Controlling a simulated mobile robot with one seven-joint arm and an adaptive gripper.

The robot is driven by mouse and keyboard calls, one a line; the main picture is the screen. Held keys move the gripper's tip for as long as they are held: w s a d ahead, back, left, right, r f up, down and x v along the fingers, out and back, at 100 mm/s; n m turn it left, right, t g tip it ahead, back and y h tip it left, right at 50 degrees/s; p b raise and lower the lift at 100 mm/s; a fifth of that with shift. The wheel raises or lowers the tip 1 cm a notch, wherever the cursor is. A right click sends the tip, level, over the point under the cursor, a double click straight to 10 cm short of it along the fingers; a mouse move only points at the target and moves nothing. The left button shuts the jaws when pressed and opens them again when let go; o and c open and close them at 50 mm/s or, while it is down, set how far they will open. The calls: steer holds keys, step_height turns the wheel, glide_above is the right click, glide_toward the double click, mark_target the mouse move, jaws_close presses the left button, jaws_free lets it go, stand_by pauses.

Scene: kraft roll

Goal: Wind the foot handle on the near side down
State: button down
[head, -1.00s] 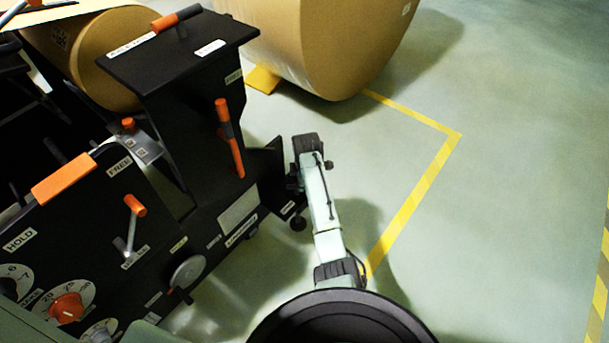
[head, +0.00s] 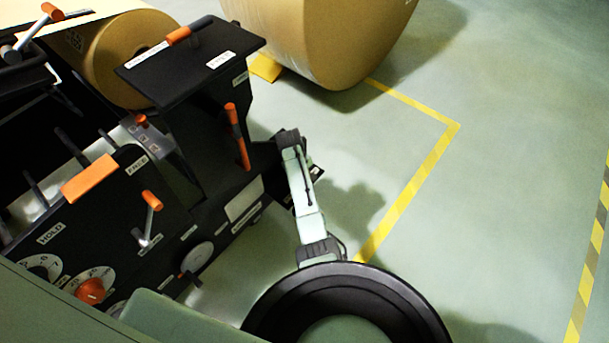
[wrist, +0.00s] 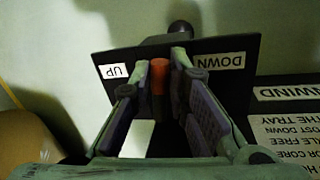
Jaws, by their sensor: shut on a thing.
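The foot handle (wrist: 158,78) shows in the wrist view as a short orange grip in front of a black plate (wrist: 215,48). The plate has an UP label on the left and a DOWN label on the right; DOWN reads upside down. My gripper (wrist: 160,70) has its fingers on both sides of the orange grip and is shut on it. A dark round knob (wrist: 180,28) stands beyond the plate.
The black machine (head: 215,205) fills the left, with an orange-handled lever (head: 238,135), a crank (head: 151,205) and dials. A large kraft roll (head: 325,40) stands behind on the floor. Yellow tape (head: 405,195) marks open floor to the right.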

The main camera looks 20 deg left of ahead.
steer(key=m, duration=0.3)
steer(key=shift+s+a, duration=0.25)
steer(key=shift+a, duration=0.05)
steer(key=shift+s+a+m+g+h, duration=0.1)
steer(key=shift+a+m+g+h, duration=0.1)
steer(key=shift+m, duration=0.65)
steer(key=shift+s+a+m+g+h, duration=0.1)
steer(key=shift+m+g+h, duration=0.1)
steer(key=shift+m, duration=0.65)
steer(key=c, duration=1.6)
jaws_free()
steer(key=shift+o, duration=0.2)
steer(key=shift+r, duration=0.1)
step_height(320, 180, up, 12)
steer(key=a, duration=0.2)
steer(key=shift+s+f, duration=0.2)
steer(key=shift+s, duration=0.25)
steer(key=shift+a, duration=0.1)
